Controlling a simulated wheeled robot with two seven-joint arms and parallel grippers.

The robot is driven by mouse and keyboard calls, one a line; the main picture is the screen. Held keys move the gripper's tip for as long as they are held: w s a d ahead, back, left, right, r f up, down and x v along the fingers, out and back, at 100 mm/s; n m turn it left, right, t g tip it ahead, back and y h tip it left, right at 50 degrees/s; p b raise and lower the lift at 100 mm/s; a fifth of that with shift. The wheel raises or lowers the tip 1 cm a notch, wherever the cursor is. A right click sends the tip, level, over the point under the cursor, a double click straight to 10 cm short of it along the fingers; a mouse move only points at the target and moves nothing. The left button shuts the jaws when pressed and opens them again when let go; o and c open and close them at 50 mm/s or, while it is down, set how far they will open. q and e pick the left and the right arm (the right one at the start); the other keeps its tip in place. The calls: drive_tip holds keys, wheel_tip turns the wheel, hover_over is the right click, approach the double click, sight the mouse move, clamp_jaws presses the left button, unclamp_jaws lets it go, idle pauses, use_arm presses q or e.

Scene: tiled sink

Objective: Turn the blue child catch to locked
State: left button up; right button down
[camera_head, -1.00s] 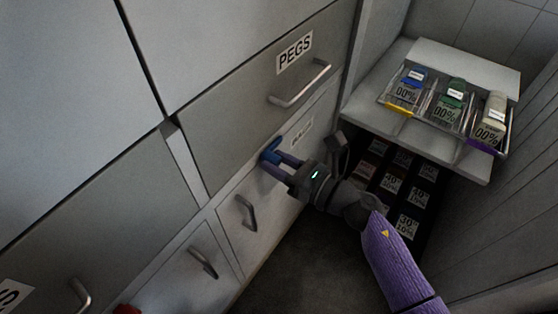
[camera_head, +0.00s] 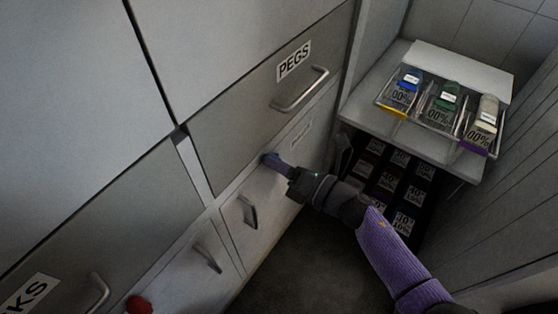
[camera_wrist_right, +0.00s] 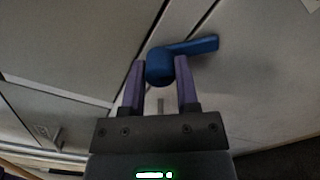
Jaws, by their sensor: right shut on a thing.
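The blue child catch (camera_wrist_right: 160,66) sits on the grey cabinet front. In the right wrist view its round hub lies between my two purple fingers and its lever points right and slightly up. My right gripper (camera_wrist_right: 161,84) is shut on the catch. In the head view the right gripper (camera_head: 274,161) reaches the cabinet front below the PEGS drawer (camera_head: 245,110), and its fingers hide most of the catch. My left gripper is not in view.
A drawer handle (camera_head: 300,90) is above the right gripper, and another handle (camera_head: 248,211) is below it. A clear tray (camera_head: 385,108) of blue, green and pale bottles stands on a shelf at right. A red object (camera_head: 138,304) is at the bottom left.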

drive_tip(key=shift+m+p, duration=1.1)
drive_tip(key=shift+m, duration=3.5)
drive_tip(key=c, duration=0.6)
unclamp_jaws()
drive_tip(key=shift+o, duration=1.2)
